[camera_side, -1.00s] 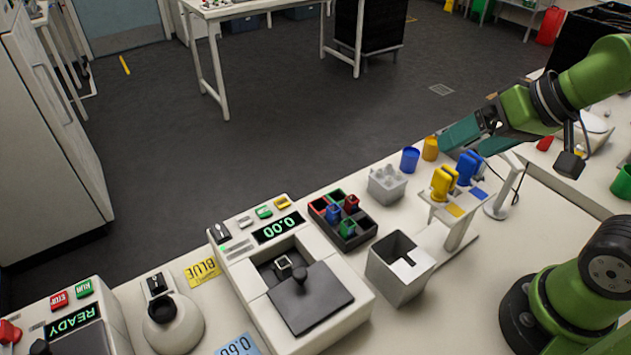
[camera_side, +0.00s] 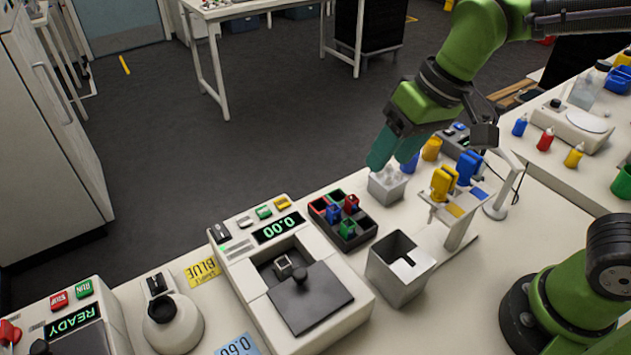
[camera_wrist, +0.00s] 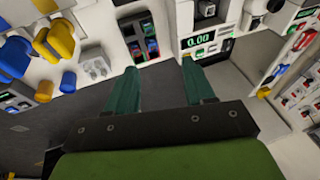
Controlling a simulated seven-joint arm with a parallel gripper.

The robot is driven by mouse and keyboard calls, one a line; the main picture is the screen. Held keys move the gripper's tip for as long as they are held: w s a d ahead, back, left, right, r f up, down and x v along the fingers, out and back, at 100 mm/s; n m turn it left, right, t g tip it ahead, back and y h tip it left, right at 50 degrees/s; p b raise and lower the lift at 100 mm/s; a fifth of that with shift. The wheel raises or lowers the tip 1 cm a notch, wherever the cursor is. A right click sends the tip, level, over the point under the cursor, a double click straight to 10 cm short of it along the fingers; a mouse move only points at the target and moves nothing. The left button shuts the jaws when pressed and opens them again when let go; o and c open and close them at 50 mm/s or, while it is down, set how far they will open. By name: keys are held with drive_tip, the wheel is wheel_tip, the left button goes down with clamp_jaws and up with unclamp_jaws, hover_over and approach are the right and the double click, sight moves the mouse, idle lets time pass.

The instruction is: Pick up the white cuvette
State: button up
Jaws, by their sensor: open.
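A pale grey-white block (camera_side: 387,187) with whitish pieces standing in its top sits near the back edge of the bench. It also shows in the wrist view (camera_wrist: 95,67), left of my fingers. I cannot make out a single white cuvette among these pieces. A small pale square frame (camera_side: 283,263) sits in the well of the bench instrument; I cannot tell whether it is a cuvette. My gripper (camera_side: 390,160) has teal fingers and is above and behind the block in the side view. In the wrist view my gripper (camera_wrist: 159,68) is open, with nothing between its fingers.
A dark rack (camera_side: 357,241) with red, blue and green pieces stands beside the instrument (camera_side: 338,325) reading 0.00. A grey open bin (camera_side: 385,277) and a stand with yellow (camera_side: 443,183) and blue (camera_side: 468,168) pipettes are nearby. A yellow cup (camera_side: 431,149) is behind.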

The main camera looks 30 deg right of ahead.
drive_tip(key=w+a+f+n+g+h, duration=0.1)
drive_tip(key=w+a+f+g, duration=0.1)
drive_tip(key=a, duration=0.6)
drive_tip(key=w+a+f+n+g+h, duration=0.1)
drive_tip(key=a, duration=0.6)
drive_tip(key=m, duration=0.2)
hover_over(282, 259)
drive_tip(key=s, duration=0.1)
wheel_tip(282, 259, down, 10)
drive_tip(key=r, duration=0.1)
drive_tip(key=shift+h, duration=0.4)
drive_tip(key=shift+w+a+f, duration=0.1)
drive_tip(key=shift+a+f, duration=0.05)
drive_tip(key=shift+f, duration=2.95)
drive_tip(key=c, duration=0.9)
wheel_tip(282, 259, up, 10)
drive_tip(key=shift+r, duration=0.1)
